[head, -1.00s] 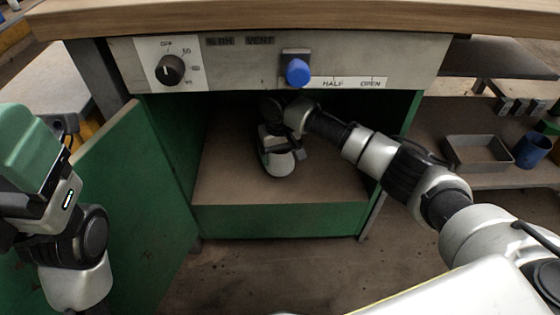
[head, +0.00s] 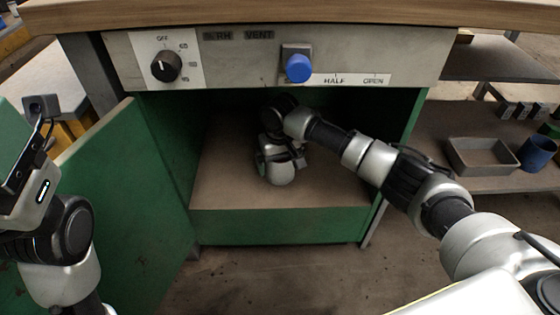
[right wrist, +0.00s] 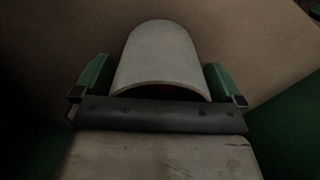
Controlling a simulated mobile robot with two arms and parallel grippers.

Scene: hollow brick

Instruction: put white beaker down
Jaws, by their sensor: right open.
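The white beaker (right wrist: 160,58) lies between the two green fingers of my right gripper (right wrist: 157,84) in the right wrist view. The fingers are open, one on each side of it. The beaker's near rim is a curved edge above the dark bar of the gripper. In the head view my right arm reaches into the green cabinet (head: 278,225), its wrist (head: 280,170) low over the cabinet floor. There the wrist hides the fingers, and I cannot make out the beaker. My left arm is at the left edge; its fingertips do not show.
The cabinet's green door (head: 115,195) stands open on the left. A panel with a black dial (head: 166,66) and a blue knob (head: 299,68) runs above the opening. On the right shelf are a grey tray (head: 483,156) and a blue mug (head: 537,153). Cabinet floor beside the wrist is bare.

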